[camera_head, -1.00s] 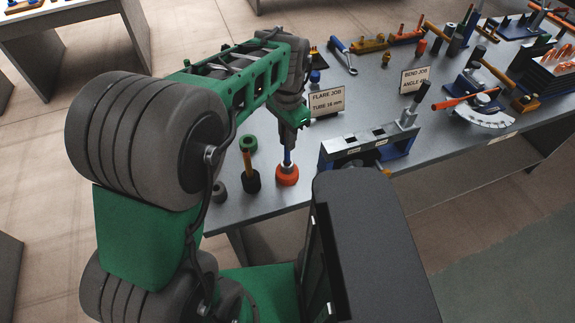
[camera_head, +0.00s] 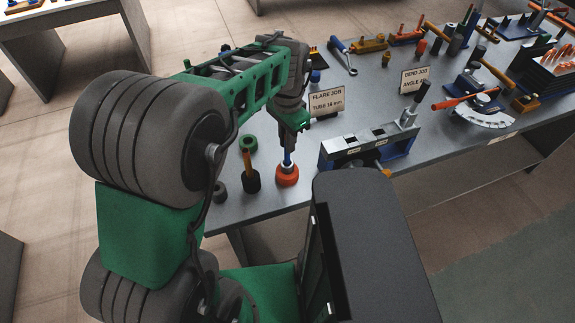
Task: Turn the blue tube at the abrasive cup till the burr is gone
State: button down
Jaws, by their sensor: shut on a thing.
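The blue tube (camera_head: 288,157) stands about upright with its lower end at the orange-red abrasive cup (camera_head: 287,176) near the table's front edge. My gripper (camera_head: 289,143) points down and is shut on the tube's upper part, above the cup. The cup's rim hides the tube's lower end, so I cannot see the burr. The fingers are small and partly dark in this view.
A dark cup with an orange-brown stick (camera_head: 248,168), a green ring (camera_head: 248,143) and a small grey cup (camera_head: 220,191) stand left of the abrasive cup. A blue-grey clamp frame (camera_head: 370,145) stands to the right. A "FLARE JOB" sign (camera_head: 327,102) stands behind.

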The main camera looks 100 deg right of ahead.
jog(key=c, duration=1.9)
grip_release()
jog(key=shift+f, duration=0.1)
jog(key=o, duration=0.6)
jog(key=shift+c, duration=0.2)
jog(key=shift+o, duration=0.2)
jog(key=o, duration=0.4)
jog(key=shift+c, duration=0.2)
jog(key=shift+o, duration=0.4)
jog(key=o, duration=0.9)
jog(key=shift+c, duration=0.2)
